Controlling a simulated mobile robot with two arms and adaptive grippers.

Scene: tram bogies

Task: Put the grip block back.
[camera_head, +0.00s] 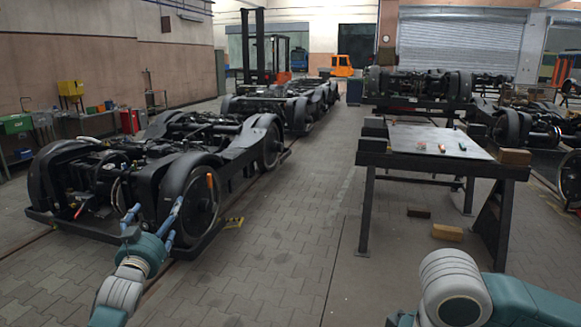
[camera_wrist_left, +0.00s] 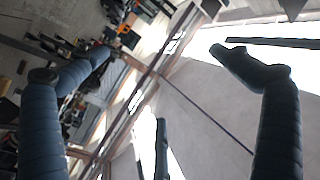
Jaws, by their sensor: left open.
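My left gripper (camera_head: 155,210) is open, its blue fingers pointing up in front of the near wheel of the closest bogie (camera_head: 170,175). In the left wrist view the left gripper (camera_wrist_left: 165,60) has its fingers spread wide with nothing between them. I cannot make out which thing is the grip block.
Wooden blocks lie on the floor under the table, one light (camera_head: 447,232) and one dark (camera_head: 418,212). Another wooden block (camera_head: 514,157) sits at the table's right end. A forklift (camera_head: 268,55) stands at the back. The paved aisle between bogies and table is clear.

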